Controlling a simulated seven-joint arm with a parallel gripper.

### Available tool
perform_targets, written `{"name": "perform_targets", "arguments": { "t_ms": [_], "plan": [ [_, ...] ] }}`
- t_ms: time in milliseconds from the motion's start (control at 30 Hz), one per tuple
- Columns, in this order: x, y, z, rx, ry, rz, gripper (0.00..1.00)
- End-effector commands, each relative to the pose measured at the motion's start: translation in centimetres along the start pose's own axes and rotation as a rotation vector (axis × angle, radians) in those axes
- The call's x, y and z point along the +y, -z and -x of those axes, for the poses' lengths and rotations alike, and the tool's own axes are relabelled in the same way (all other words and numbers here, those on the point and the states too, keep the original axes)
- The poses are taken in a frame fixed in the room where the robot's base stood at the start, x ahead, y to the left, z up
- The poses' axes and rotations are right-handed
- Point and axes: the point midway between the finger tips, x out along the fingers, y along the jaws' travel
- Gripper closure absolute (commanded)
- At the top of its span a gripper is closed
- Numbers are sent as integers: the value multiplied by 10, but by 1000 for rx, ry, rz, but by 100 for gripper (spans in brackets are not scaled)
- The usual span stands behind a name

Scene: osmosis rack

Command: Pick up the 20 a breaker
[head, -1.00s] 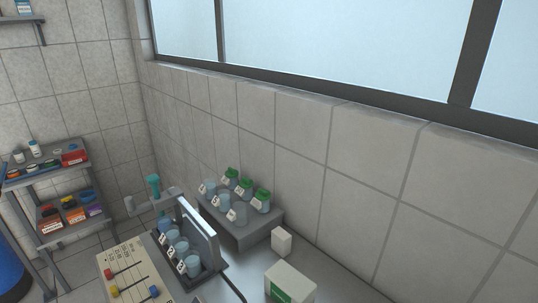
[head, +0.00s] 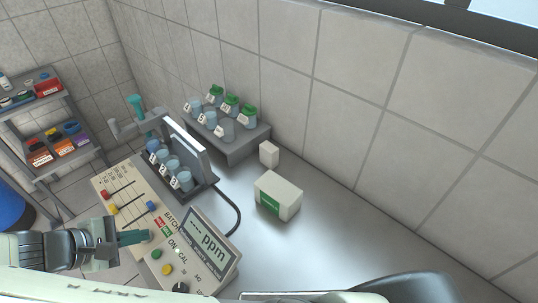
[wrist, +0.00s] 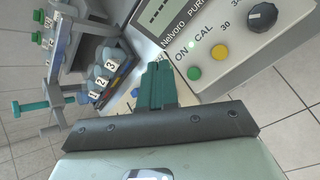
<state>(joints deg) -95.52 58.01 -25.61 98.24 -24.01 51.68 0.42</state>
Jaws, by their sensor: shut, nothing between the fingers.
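I cannot make out anything marked as a 20 A breaker in either view. A small plain white block (head: 269,153) stands on the metal bench, and a larger white box with a green label (head: 278,195) is just in front of it. I cannot tell whether either is the breaker. My gripper (head: 146,236) is shut and empty, its teal fingers together over the control panel's left side. In the wrist view my gripper (wrist: 158,72) points at the panel beside its green button, apart from the white block and box.
The control panel (head: 212,243) with ppm display, sliders and knob fills the bench front. Behind it are a cup rack (head: 190,148) and a grey step (head: 240,153) with green-capped bottles. A shelf (head: 60,110) stands left. The bench's right side is clear.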

Motion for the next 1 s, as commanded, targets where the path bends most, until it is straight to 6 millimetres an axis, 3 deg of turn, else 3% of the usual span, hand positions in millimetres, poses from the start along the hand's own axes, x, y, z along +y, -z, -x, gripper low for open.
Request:
{"name": "perform_targets", "arguments": {
  "t_ms": [400, 833, 1000],
  "plan": [
    [0, 0, 0, 0, 0, 0, 98],
    [0, 0, 0, 0, 0, 0, 33],
    [0, 0, 0, 0, 0, 0, 32]
  ]
}}
